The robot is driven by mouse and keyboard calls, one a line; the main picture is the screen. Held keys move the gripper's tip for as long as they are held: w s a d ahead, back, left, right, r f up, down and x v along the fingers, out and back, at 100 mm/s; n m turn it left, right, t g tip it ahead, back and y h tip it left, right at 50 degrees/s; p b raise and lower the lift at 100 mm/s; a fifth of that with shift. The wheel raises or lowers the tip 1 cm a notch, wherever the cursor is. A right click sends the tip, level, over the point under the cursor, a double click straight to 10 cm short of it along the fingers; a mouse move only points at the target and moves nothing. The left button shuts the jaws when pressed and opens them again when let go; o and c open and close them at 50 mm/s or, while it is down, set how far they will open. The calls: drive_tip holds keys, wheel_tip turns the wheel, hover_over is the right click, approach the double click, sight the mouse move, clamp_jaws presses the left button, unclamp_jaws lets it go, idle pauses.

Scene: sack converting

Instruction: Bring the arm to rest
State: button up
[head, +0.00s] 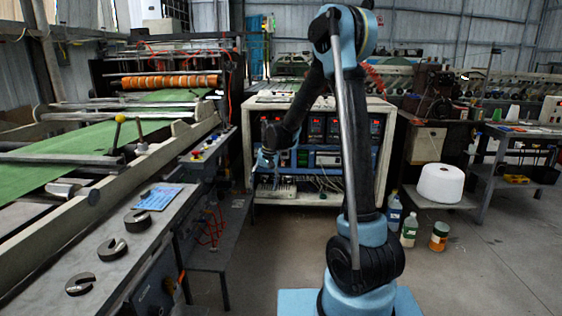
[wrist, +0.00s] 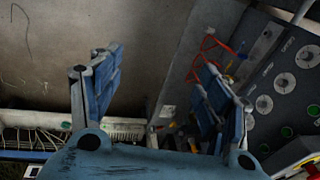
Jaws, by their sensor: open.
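My arm stands upright in the middle of the head view, with its forearm bent down to the left. My gripper (head: 266,160) hangs in front of the control cabinet, left of the upright arm link. In the wrist view my gripper (wrist: 160,95) shows two blue fingers spread wide apart. Nothing is between the fingers. Behind them are the bare floor and a grey machine panel with round dials. The gripper appears apart from everything around it.
A metal ledge (head: 110,262) at the left carries several slotted weights (head: 112,249) and a blue card (head: 159,197). The control cabinet (head: 319,103) stands behind the arm. A white roll (head: 440,184) and bottles (head: 409,229) are at the right. The floor (head: 480,265) at front right is clear.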

drive_tip(key=s+d+r, duration=0.4)
drive_tip(key=s+d, duration=0.4)
drive_tip(key=s+d+r, duration=0.5)
drive_tip(key=s+d, duration=0.3)
drive_tip(key=s+d+f, duration=0.2)
drive_tip(key=s+d, duration=0.1)
drive_tip(key=s, duration=0.4)
drive_tip(key=s+d+f+h, duration=0.1)
drive_tip(key=s+d+f, duration=0.1)
drive_tip(key=s+d, duration=0.2)
drive_tip(key=s+d+f+h, duration=0.1)
drive_tip(key=s+d+f, duration=0.2)
drive_tip(key=s, duration=0.7)
drive_tip(key=shift+d+n+t, duration=0.25)
drive_tip(key=shift+n+t, duration=0.15)
